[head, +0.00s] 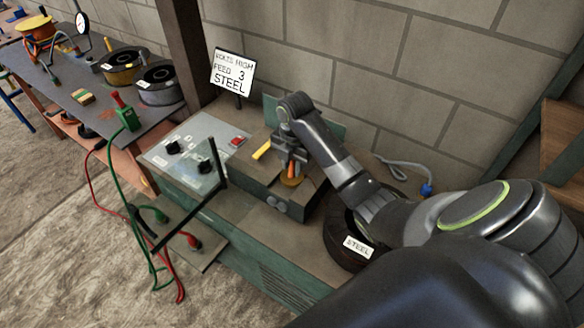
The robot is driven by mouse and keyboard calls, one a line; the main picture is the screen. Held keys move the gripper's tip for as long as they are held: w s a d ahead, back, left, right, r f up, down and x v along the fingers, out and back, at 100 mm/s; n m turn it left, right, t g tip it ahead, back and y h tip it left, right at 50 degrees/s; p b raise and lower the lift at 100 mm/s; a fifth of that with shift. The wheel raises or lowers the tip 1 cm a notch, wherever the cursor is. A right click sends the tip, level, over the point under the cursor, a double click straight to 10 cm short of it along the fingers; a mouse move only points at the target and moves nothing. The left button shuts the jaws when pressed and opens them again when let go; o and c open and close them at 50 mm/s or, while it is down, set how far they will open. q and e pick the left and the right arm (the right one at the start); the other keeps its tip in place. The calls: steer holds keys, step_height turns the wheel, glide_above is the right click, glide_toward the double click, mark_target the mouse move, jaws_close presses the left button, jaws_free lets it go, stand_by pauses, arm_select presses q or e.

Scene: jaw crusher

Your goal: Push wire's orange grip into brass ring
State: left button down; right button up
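The brass ring (291,182) is directly below the fingertips on the box top. The grip's lower end is at or just over the ring; I cannot tell whether it is inside. The wire itself is not clearly visible. My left gripper is not in view.
A yellow-orange bar (262,150) lies left of the gripper. A control panel (190,150) with knobs and a black bar frame stands further left. A sign (232,74) reads volts high, feed 3, steel. A spool labelled steel (345,240) sits under my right forearm.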

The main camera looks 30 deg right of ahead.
jaws_close()
steer(key=shift+r, duration=0.15)
steer(key=shift+r, duration=0.3)
step_height(320, 180, up, 2)
steer(key=shift+r, duration=0.25)
step_height(320, 180, up, 6)
steer(key=p, duration=0.7)
steer(key=shift+r, duration=0.2)
steer(key=shift+h, duration=0.3)
steer(key=shift+f+b, duration=1.75)
steer(key=shift+f, duration=1.95)
